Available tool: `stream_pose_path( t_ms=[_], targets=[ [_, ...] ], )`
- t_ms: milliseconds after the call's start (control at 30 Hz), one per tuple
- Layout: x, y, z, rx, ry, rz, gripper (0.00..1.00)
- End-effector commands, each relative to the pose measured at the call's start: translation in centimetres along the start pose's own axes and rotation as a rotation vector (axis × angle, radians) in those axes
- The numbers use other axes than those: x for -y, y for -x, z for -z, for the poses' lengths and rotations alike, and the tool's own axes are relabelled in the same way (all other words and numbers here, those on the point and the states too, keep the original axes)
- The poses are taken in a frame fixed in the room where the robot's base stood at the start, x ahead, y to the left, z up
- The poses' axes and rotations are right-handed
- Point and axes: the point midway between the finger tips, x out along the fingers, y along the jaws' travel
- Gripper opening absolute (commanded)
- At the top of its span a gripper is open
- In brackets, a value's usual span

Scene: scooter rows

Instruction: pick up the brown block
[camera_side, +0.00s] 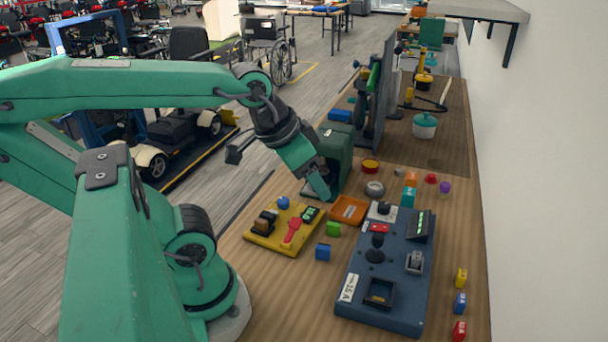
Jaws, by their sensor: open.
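A small brown block (263,223) appears on the left part of the yellow board (270,240), close to dark pieces; its exact outline is hard to make out. My gripper (325,194) points down and to the right, above the table near the orange tray (349,208). It is to the right of the brown block and apart from it. The jaws are open and I see nothing held between them.
A blue control panel (372,300) stands to the right. A green box (335,145) is behind my gripper. The table's front is mostly clear.

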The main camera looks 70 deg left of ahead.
Motion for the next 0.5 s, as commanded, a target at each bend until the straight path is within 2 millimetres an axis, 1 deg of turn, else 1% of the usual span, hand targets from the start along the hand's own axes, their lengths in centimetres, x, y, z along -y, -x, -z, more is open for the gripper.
stream_pose_path(
  t_ms=[167,267,367,500],
  targets=[
    [1.0,-0.7,-0.1,0.028,0.033,0.02,0.56],
    [2.1,-1.5,-0.3,0.059,0.072,0.041,0.56],
    [3.8,-2.5,-0.6,0.101,0.127,0.068,0.56],
    [6.5,-4.1,-1.6,0.173,0.22,0.106,0.56]
  ],
)
